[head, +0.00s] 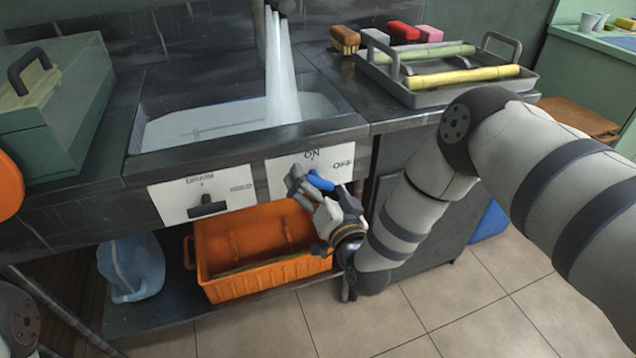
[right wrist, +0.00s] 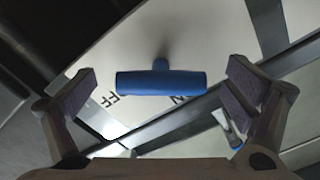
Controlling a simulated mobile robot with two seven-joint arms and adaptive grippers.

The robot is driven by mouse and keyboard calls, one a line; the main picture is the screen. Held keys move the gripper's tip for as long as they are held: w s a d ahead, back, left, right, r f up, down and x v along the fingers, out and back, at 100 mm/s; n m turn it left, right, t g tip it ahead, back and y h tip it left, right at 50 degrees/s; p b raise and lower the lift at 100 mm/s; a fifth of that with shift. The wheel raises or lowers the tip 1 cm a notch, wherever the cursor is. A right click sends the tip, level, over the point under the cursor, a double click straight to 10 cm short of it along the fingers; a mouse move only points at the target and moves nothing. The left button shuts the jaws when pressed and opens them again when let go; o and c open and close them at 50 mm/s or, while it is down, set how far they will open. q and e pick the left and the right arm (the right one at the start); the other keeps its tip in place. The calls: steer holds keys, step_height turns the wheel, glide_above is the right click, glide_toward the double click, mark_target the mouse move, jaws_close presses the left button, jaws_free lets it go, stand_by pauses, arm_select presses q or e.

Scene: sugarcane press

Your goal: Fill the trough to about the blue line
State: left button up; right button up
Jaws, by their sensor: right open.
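The trough (head: 245,143) is a dark metal basin set in the counter. Pale water (head: 205,121) covers its floor, and a stream (head: 283,75) pours in from the tap (head: 283,7) above. A thin bluish line shows faintly along the back of the basin; its height against the water is hard to tell. A blue T-shaped handle (head: 321,182) sits on the white ON/OFF panel (head: 285,176). My right gripper (head: 312,188) is open at this handle. In the right wrist view the blue handle (right wrist: 162,83) lies between the spread fingers, touching neither. My left gripper is out of view.
A second panel with a dark lever (head: 207,206) is left of it. Below are an orange crate (head: 265,270) and a bluish jug (head: 132,267). A grey tray (head: 440,97) holding cane pieces stands right of the trough, and a green box (head: 55,105) stands left.

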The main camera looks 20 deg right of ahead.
steer(key=c, duration=1.2)
steer(key=shift+o, duration=0.2)
steer(key=n, duration=0.1)
steer(key=n+p, duration=0.1)
steer(key=n, duration=0.1)
steer(key=shift+w+a+r+n, duration=0.1)
steer(key=shift+a+r+n, duration=0.05)
steer(key=shift+r+n, duration=0.2)
steer(key=shift+f+n+p, duration=0.2)
steer(key=shift+n+p, duration=0.2)
steer(key=shift+n, duration=0.35)
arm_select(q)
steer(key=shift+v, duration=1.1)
arm_select(e)
steer(key=o, duration=1.2)
steer(key=shift+f, duration=0.1)
steer(key=shift+c, duration=0.2)
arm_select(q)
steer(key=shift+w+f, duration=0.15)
